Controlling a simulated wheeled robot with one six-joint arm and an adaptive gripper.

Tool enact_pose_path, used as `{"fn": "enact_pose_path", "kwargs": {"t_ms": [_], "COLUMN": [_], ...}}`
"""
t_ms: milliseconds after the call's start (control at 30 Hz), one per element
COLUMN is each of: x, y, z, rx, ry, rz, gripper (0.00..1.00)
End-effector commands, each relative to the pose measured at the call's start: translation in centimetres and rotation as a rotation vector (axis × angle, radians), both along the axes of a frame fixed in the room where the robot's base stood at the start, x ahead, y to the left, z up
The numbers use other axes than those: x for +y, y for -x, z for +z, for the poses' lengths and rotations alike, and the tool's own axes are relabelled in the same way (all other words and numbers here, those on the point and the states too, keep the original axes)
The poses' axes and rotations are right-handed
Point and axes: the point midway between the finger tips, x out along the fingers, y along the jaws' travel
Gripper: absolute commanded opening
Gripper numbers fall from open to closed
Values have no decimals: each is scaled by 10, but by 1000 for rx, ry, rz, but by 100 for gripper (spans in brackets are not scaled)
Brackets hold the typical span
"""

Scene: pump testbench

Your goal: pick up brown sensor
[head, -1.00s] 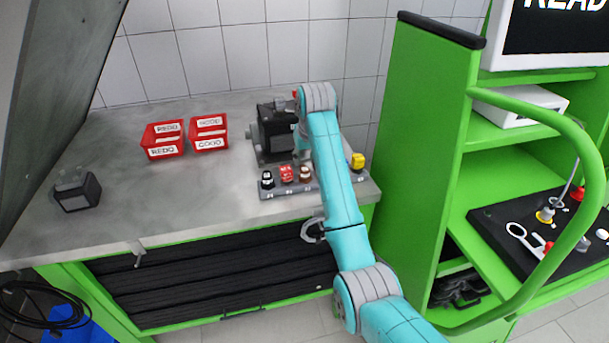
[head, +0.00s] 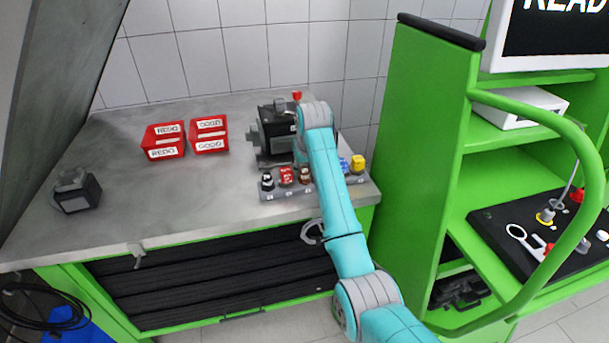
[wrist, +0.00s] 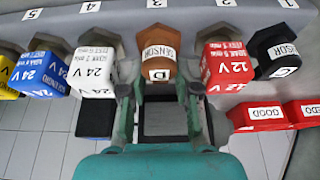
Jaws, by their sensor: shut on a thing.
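The brown sensor (wrist: 157,52), with a white label reading SENSOR and a D, stands at position 3 of the grey rail in the wrist view. My gripper (wrist: 158,78) has one finger on each side of it and is shut on it. In the head view the brown sensor (head: 305,175) shows on the rail just left of my arm. My gripper's fingers are mostly hidden there. I cannot tell whether the sensor has lifted off its seat.
On the rail (head: 282,193), a red 12 V part (wrist: 225,66) and a black sensor (wrist: 275,54) flank one side; white (wrist: 95,70), blue (wrist: 42,72) and yellow (head: 357,163) parts the other. A dark pump (head: 273,130) stands behind. Red bins (head: 164,142) sit left.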

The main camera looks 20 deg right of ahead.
Motion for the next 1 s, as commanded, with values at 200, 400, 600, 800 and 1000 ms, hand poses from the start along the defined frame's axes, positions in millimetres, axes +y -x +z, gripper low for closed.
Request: {"fn": "enact_pose_path", "kwargs": {"t_ms": [200,400,600,800,1000], "x": [0,0,0,0,0], "y": [-1,-1,0,0,0], "z": [12,47,81,98,101], "rx": [-4,-5,-2,0,0], "ry": [0,0,0,0,0], "rz": [0,0,0,0,0], "gripper": [6,6,6,6,6]}}
